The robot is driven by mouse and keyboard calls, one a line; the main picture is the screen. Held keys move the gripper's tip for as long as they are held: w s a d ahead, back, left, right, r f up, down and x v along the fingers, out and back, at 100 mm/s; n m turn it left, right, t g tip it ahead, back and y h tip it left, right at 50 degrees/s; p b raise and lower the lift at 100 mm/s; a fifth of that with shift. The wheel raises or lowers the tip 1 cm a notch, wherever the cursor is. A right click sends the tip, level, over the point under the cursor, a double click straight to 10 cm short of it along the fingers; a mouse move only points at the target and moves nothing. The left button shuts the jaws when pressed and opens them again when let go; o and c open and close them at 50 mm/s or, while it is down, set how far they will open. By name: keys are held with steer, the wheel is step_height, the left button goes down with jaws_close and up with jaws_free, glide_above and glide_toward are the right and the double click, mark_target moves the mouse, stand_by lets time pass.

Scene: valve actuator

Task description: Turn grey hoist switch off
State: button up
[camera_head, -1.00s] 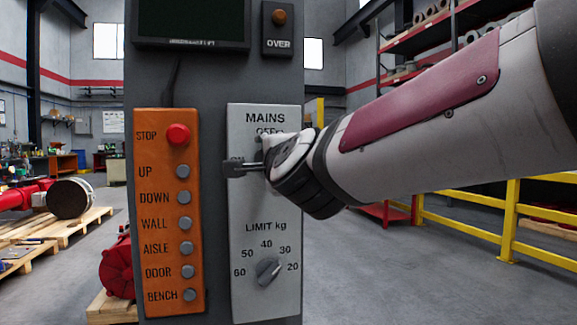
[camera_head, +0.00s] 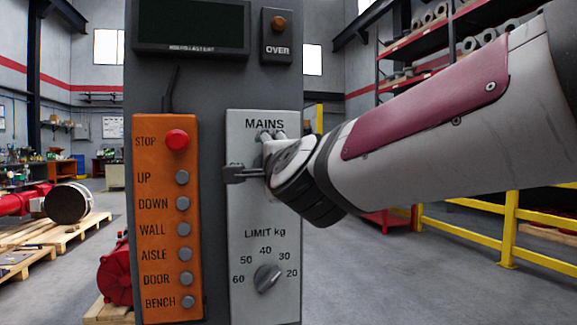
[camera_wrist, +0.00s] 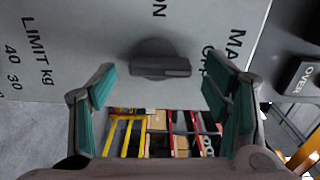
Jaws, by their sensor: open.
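The grey hoist switch (camera_wrist: 160,60) is a dark grey knob on the pale grey MAINS panel (camera_head: 240,218). In the wrist view its long ridge lies crosswise, with a paler strip at the end towards the OFF lettering. The ON lettering is partly cut off at the top edge. My gripper (camera_wrist: 160,82) is open, with one teal-padded finger on each side of the knob; I cannot tell whether either touches it. In the head view my gripper (camera_head: 256,154) is in front of the panel's upper part and hides the switch and the OFF label.
A LIMIT kg dial (camera_head: 267,278) is low on the same panel. An orange button box (camera_head: 152,230) with a red STOP button (camera_head: 177,139) stands close left of my gripper. The OVER box (camera_head: 277,37) is above. Yellow railings (camera_head: 510,225) stand behind, right.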

steer(key=v, duration=1.1)
steer(key=shift+s, duration=0.25)
steer(key=shift+d, duration=0.1)
steer(key=s+d+f+n+g+h, duration=0.1)
steer(key=s+d+f+n+g, duration=0.35)
steer(key=f, duration=0.55)
steer(key=s+d+f+n+g, duration=0.4)
steer(key=s+f+n+g, duration=0.15)
steer(key=f, duration=0.35)
steer(key=s+d+f+n+g+h, duration=0.2)
steer(key=s+d+f+g, duration=0.1)
steer(key=s+d+f, duration=0.4)
steer(key=s+d+f+n+g+h, duration=0.25)
steer(key=s+d, duration=0.25)
steer(key=s, duration=0.4)
step_height(320, 180, up, 16)
steer(key=t+p, duration=0.2)
steer(key=p, duration=1.3)
steer(key=shift+r, duration=0.25)
steer(key=shift+d+y, duration=0.15)
steer(key=shift+y, duration=0.1)
